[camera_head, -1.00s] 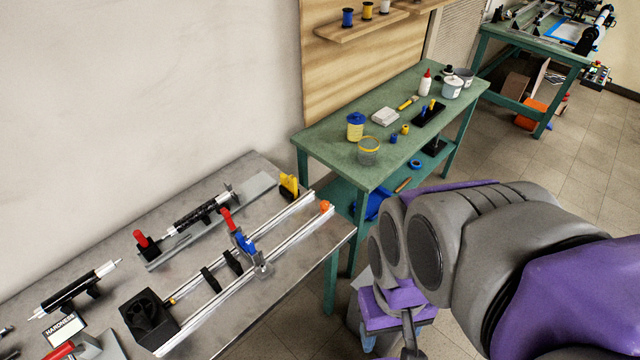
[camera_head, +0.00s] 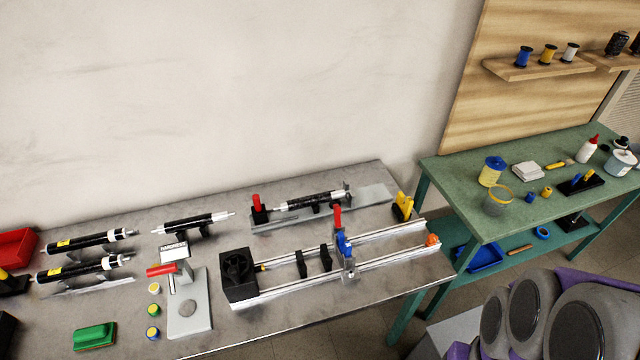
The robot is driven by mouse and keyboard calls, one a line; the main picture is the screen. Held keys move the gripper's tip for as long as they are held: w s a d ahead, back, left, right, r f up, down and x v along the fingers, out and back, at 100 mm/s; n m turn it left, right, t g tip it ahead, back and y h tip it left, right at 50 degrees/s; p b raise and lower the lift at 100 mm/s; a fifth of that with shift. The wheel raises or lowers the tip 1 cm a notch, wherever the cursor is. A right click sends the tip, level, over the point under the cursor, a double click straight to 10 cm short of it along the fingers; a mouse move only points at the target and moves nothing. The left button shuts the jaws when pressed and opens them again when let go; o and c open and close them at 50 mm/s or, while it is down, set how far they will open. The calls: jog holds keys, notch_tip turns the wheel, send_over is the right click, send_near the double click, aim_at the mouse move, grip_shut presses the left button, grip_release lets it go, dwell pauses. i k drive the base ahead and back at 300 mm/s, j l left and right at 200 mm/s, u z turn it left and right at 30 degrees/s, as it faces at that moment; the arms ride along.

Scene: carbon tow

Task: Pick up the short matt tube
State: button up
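Several black tubes with silver or white ends lie on the grey bench. A shorter one (camera_head: 190,223) rests on a black stand behind a small "HARDNESS" sign. Two longer ones with yellow labels, a rear one (camera_head: 90,241) and a front one (camera_head: 80,269), lie at the left. Another dark, glossier tube (camera_head: 312,201) sits in a metal fixture at the back right. I cannot tell for sure which is the short matt tube; the one by the sign looks shortest. My arm shows at the bottom right, apart from the tubes. My gripper's fingers are not visible.
A rail fixture (camera_head: 385,236) with a black motor block (camera_head: 238,274) fills the bench's right front. A press with a red handle (camera_head: 190,305), small pots and a green block (camera_head: 95,337) stand nearer. A green table (camera_head: 450,180) stands to the right.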

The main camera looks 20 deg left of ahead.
aim_at(321, 198)
jog(key=i+j+u, duration=0.1)
jog(key=i, duration=0.3)
jog(key=i+j, duration=0.3)
jog(key=i+u, duration=0.05)
jog(key=i, duration=0.05)
